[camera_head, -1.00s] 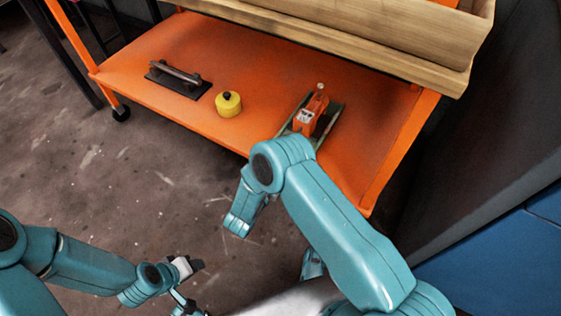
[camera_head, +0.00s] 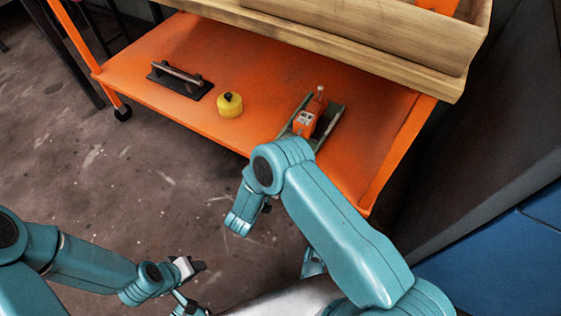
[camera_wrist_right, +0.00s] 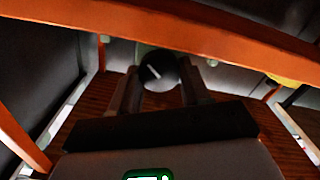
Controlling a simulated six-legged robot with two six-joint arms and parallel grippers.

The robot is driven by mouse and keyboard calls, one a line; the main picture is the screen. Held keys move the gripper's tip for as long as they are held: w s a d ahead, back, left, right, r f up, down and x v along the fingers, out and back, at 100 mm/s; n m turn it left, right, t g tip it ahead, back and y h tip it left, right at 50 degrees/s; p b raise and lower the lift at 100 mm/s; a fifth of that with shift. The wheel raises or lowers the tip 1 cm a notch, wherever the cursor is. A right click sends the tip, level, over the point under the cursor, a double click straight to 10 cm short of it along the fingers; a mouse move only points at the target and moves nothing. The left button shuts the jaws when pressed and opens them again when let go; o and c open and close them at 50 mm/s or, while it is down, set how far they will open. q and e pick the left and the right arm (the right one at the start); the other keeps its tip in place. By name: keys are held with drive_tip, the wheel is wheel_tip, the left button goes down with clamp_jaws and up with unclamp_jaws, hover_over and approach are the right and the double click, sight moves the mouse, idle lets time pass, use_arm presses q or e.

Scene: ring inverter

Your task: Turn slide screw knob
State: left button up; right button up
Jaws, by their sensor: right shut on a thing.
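A black round knob (camera_wrist_right: 158,72) with a white line sits between the two dark fingers of my right gripper (camera_wrist_right: 160,88) in the right wrist view. The fingers are shut on it, one at each side. A patch of green shows behind the knob. In the head view, an orange block (camera_head: 306,122) sits on a green slide rail (camera_head: 329,127) on the orange shelf. My right arm covers the rail's near end, and the right gripper and knob are hidden there. My left gripper (camera_head: 196,267) is low over the floor, away from the shelf; its jaw gap is unclear.
On the orange shelf (camera_head: 185,45) stand a yellow round object (camera_head: 229,107) with a black top and a black plate with a bar handle (camera_head: 178,80). A wooden tray (camera_head: 350,45) overhangs the back. An orange beam (camera_wrist_right: 230,42) crosses above the knob in the wrist view.

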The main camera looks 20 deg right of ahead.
drive_tip(key=shift+w+d+n, duration=0.1)
drive_tip(key=shift+n, duration=0.2)
idle(0.4)
drive_tip(key=o, duration=1.1)
drive_tip(key=shift+c, duration=0.2)
